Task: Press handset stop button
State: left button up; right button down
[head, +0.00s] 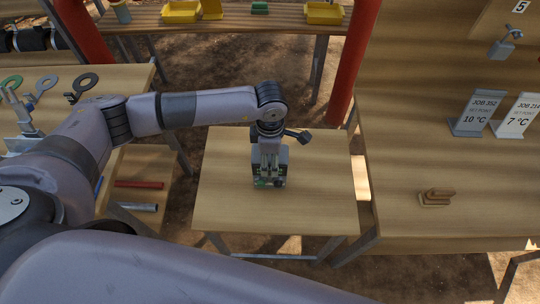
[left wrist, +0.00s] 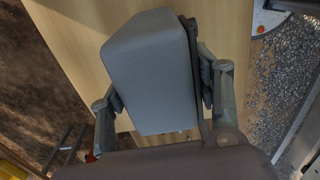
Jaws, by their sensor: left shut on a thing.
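My left gripper (head: 268,165) is over the middle of the small wooden table (head: 225,207). It is shut on a grey box-shaped thing, which looks like the handset (head: 277,182). Small green marks show at its lower front, but I cannot tell which of them is the stop button. In the left wrist view the plain grey side of the handset (left wrist: 150,75) stands between the two fingers, and its button face is turned away. I cannot tell whether it touches the table. My right gripper is out of view.
A wooden bench (head: 440,225) on the right holds a small wooden holder (head: 437,198) and two set-point cards (head: 475,113). Yellow bins (head: 325,13) stand on the back bench. Red posts (head: 352,62) rise behind the small table, whose top is otherwise clear.

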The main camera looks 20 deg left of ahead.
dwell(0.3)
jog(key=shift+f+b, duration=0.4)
jog(key=shift+b, duration=0.05)
dwell(1.2)
